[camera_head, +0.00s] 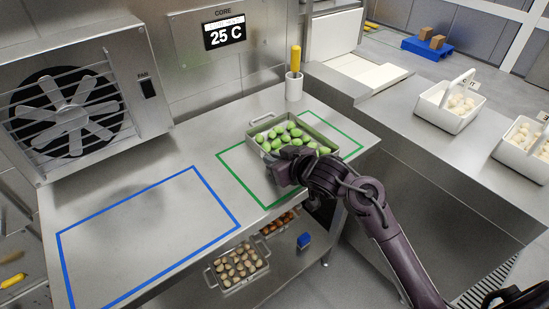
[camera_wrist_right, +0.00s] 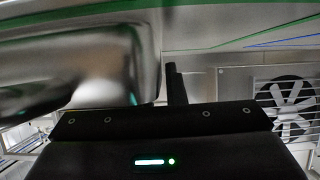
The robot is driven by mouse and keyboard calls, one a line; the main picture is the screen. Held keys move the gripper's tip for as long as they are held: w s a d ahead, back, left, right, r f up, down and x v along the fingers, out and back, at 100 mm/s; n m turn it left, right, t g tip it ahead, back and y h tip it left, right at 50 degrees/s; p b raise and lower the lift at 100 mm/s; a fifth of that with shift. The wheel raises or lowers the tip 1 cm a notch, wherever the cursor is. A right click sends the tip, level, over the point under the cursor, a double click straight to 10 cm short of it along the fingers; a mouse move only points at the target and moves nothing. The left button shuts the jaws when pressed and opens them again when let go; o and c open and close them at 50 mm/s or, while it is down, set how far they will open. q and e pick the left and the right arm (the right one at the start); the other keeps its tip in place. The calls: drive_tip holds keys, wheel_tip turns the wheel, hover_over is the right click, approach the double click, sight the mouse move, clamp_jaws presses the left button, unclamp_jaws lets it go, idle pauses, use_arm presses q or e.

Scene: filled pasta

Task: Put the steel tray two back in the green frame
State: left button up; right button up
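A steel tray (camera_head: 318,132) of green filled pasta sits on the steel table, inside the green frame (camera_head: 236,176) near its back edge. Its number is not readable. The green frame is a tape outline on the table, partly covered by tray and arm. My right gripper (camera_head: 278,172) is at the tray's near left side, touching or very close to it. In the right wrist view a blurred silver surface (camera_wrist_right: 100,75), probably the tray, is beside a dark finger (camera_wrist_right: 174,84); its grip is unclear. My left gripper is not in view.
A blue tape frame (camera_head: 120,203) on the left of the table is empty. A fan unit (camera_head: 75,105) and a cup with a yellow handle (camera_head: 294,84) stand behind. Trays of brown pieces (camera_head: 238,268) are on the lower shelf. White baskets (camera_head: 448,108) stand right.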

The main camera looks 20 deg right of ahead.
drive_tip(key=shift+o, duration=1.3)
drive_tip(key=shift+r, duration=0.2)
drive_tip(key=p+v, duration=0.2)
drive_tip(key=v, duration=1)
drive_tip(key=shift+s+f, duration=0.1)
drive_tip(key=shift+f, duration=0.05)
